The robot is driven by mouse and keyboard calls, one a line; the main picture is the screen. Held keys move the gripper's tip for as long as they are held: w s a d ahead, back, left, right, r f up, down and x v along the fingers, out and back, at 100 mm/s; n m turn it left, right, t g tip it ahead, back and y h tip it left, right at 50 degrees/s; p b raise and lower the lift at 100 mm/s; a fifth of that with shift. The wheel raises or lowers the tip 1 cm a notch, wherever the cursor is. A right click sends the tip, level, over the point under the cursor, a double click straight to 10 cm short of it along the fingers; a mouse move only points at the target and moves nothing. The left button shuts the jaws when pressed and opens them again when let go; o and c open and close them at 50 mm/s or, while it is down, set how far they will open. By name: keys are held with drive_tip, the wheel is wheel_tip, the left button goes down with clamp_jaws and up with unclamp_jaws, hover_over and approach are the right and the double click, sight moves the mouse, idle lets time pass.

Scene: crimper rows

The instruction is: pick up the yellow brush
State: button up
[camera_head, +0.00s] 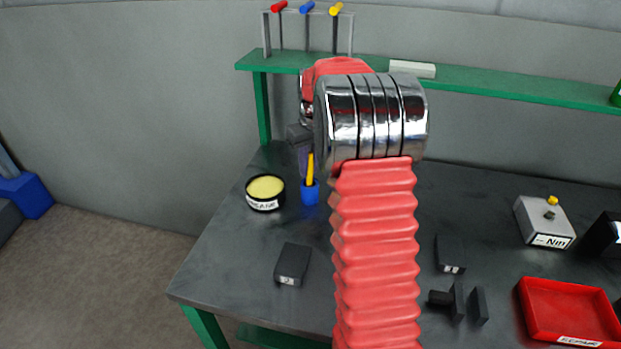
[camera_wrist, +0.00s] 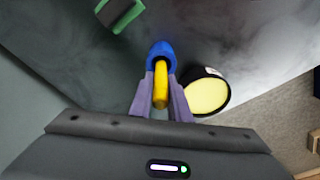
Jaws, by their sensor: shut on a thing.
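The yellow brush (camera_head: 310,167) stands nearly upright with its lower end in a blue cup (camera_head: 310,194) near the back left of the dark table. In the wrist view the yellow brush (camera_wrist: 161,86) rises from the blue cup (camera_wrist: 160,52) toward the camera. My gripper (camera_wrist: 161,98) has its two purple-grey fingers on either side of the handle, shut on it. In the head view my gripper (camera_head: 304,150) is partly hidden behind my arm, just above the cup. The brush's lower end is hidden inside the cup.
A black round tin with a pale yellow top (camera_head: 265,191) stands close left of the cup. A black block (camera_head: 292,264) lies nearer. A green shelf (camera_head: 490,83) runs behind my arm. A red tray (camera_head: 568,310) is at the right. The table's left edge is close.

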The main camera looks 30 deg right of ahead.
drive_tip(key=shift+r, duration=0.1)
clamp_jaws()
wheel_tip(320, 180, up, 9)
drive_tip(key=shift+r, duration=0.4)
drive_tip(key=shift+s, duration=0.15)
idle(0.5)
